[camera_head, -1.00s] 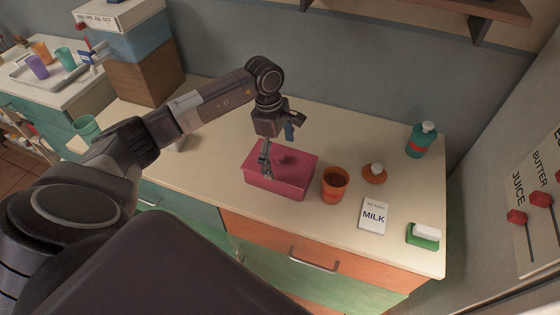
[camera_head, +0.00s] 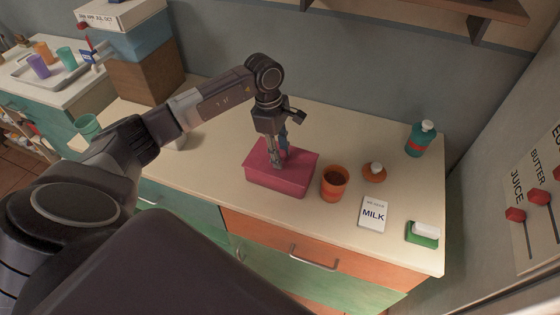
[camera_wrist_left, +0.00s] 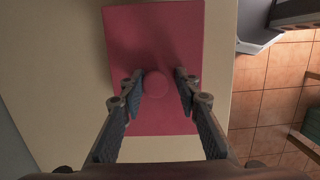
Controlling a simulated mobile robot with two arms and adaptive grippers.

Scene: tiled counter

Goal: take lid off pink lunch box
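The pink lunch box (camera_head: 272,180) stands on the counter with its lid on. In the left wrist view the lid (camera_wrist_left: 155,35) is a flat pink rectangle with a round pink knob (camera_wrist_left: 157,84). My left gripper (camera_head: 280,160) points down over the lid. In the left wrist view its two fingers (camera_wrist_left: 156,88) are open, one on each side of the knob, with a gap on both sides. In the head view the fingers hide the knob. My right gripper is in neither view.
An orange cup (camera_head: 334,184) stands close to the right of the lunch box. Farther right are a small orange-brown jar (camera_head: 375,172), a milk card (camera_head: 373,213), a green sponge holder (camera_head: 421,235) and a teal bottle (camera_head: 419,140).

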